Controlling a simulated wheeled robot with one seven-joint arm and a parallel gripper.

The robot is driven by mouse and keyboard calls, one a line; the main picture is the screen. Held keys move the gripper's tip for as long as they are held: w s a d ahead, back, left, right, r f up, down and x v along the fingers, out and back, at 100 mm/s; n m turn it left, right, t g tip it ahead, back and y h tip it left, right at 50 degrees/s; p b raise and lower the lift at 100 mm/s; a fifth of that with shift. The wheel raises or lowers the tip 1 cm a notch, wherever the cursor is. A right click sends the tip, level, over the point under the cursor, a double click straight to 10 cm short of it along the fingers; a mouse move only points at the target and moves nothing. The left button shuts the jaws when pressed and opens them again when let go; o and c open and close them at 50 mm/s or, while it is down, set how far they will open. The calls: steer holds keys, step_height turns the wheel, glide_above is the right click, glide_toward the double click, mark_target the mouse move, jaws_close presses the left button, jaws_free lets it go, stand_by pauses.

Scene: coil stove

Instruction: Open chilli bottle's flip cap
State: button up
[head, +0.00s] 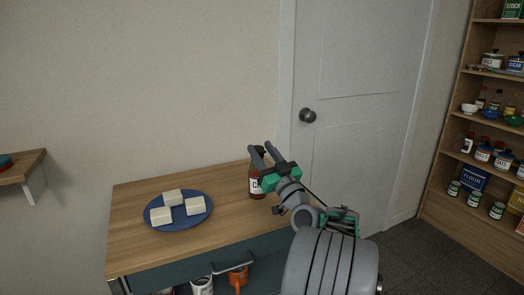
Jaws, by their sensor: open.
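The chilli bottle (255,187) stands upright near the back right of the wooden counter. It is reddish brown with a pale label and a dark top. My gripper (262,149) is open, with its two grey fingers near the top of the bottle. One finger shows to the left of the bottle's top and the other to the right. I cannot tell whether either finger touches the bottle. The cap is mostly hidden by the fingers, so I cannot see whether its flip lid is open or shut.
A blue plate (202,217) with white blocks (161,216) sits to the left on the wooden counter (135,197). A white door (350,100) is behind. A stocked shelf (455,180) stands at the right. The counter's middle is mostly clear.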

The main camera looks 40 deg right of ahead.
jaws_close()
stand_by(0.4)
steer(key=shift+r+p, duration=0.15)
steer(key=shift+p, duration=0.15)
